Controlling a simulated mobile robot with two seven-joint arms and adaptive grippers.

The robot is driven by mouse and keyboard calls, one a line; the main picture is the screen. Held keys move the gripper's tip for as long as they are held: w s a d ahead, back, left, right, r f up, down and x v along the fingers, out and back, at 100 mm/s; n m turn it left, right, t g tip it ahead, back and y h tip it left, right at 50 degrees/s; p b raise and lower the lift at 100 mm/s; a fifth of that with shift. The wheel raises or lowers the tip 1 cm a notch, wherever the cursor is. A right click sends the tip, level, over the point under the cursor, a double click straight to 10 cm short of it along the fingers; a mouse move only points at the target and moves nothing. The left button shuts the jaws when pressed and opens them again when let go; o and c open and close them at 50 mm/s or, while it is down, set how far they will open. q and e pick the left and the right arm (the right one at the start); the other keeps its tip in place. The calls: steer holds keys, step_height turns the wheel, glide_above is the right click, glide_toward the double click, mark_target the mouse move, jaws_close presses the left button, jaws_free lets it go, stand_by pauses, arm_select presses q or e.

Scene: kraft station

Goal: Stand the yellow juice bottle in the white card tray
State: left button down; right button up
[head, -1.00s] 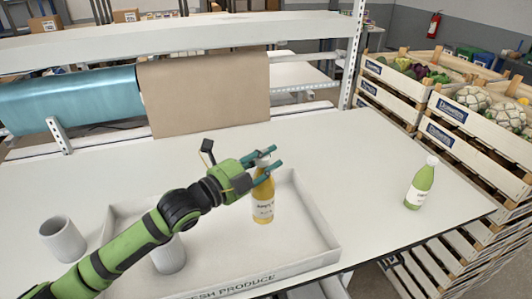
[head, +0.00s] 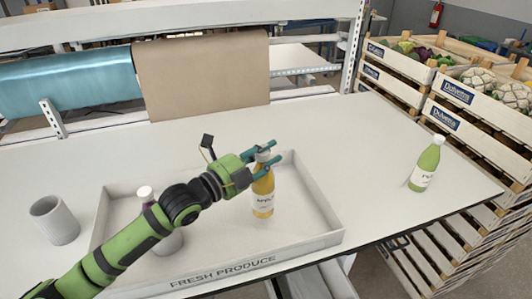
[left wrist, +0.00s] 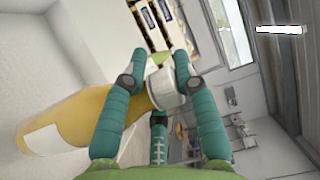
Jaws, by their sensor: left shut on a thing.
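The yellow juice bottle (head: 263,195) is upright in the right part of the white card tray (head: 315,235), in the head view. Whether its base touches the tray floor I cannot tell for sure. My left gripper (head: 266,160) is shut on the bottle near its neck. In the left wrist view the teal fingers (left wrist: 150,95) close around the neck just below the white cap, and the yellow body (left wrist: 75,125) extends to the left. My right gripper is in neither view.
A grey-white cup (head: 168,236) and a white-capped bottle (head: 145,193) show in the tray's left part, partly behind my arm. Another cup (head: 55,220) stands left of the tray. A green bottle (head: 427,165) stands at the right. Vegetable crates (head: 455,125) line the table's right side.

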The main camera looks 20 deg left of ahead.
arm_select(q)
steer(key=shift+f+b, duration=1.55)
steer(key=shift+f, duration=0.3)
steer(key=c, duration=0.9)
jaws_free()
steer(key=shift+f, duration=0.2)
step_height(320, 180, up, 13)
steer(key=p, duration=1.1)
steer(key=shift+r, duration=0.1)
